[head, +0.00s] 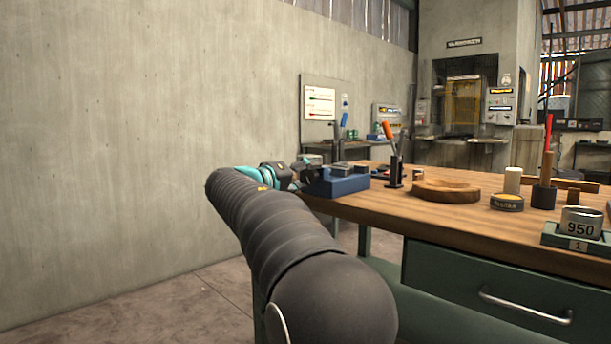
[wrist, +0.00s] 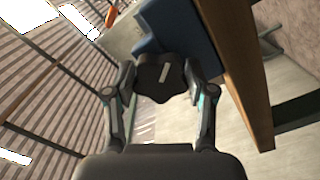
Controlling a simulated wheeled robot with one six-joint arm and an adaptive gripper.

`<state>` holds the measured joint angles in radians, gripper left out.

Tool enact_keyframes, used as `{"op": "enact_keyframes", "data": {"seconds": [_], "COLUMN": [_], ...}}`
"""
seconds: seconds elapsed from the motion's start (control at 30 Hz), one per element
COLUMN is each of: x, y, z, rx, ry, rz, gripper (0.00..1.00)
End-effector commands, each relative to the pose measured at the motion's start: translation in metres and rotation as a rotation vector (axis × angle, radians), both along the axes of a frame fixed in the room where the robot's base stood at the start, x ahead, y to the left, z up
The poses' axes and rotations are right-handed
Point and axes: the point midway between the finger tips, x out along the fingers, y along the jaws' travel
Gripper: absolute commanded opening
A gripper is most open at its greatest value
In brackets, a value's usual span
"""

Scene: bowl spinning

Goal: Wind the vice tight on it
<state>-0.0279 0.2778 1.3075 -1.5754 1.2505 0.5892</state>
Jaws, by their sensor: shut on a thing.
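The blue vice (head: 345,186) sits at the near left corner of the wooden bench, with grey metal on its top. My gripper (head: 292,176) is at the vice's left end. In the wrist view my gripper (wrist: 163,82) is shut on a dark lobed knob (wrist: 160,70) with a pale stripe, one finger on each side. The blue body of the vice (wrist: 182,32) lies just beyond the knob. Whether a workpiece sits between the jaws, and how closely they hold it, I cannot tell.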

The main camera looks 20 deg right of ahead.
Motion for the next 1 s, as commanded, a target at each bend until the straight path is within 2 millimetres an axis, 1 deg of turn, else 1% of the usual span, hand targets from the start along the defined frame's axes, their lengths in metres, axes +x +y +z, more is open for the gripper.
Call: {"op": "enact_keyframes", "data": {"seconds": [0.27, 0.3, 0.37, 0.67, 0.77, 0.87, 1.0], "x": [-0.001, -0.001, 0.000, 0.000, -0.001, -0.004, -0.012], "y": [-0.001, -0.001, -0.001, 0.001, 0.005, 0.014, 0.037], "z": [0.001, 0.001, 0.001, 0.000, 0.000, 0.001, 0.000], "rx": [-0.001, 0.000, 0.000, 0.000, 0.000, 0.001, 0.000], "ry": [-0.001, -0.002, -0.002, -0.002, -0.002, -0.003, -0.002], "rz": [-0.002, -0.002, -0.002, 0.002, 0.002, 0.004, 0.006], "gripper": [0.20, 0.65, 0.80, 0.80, 0.80, 0.80, 0.80]}}
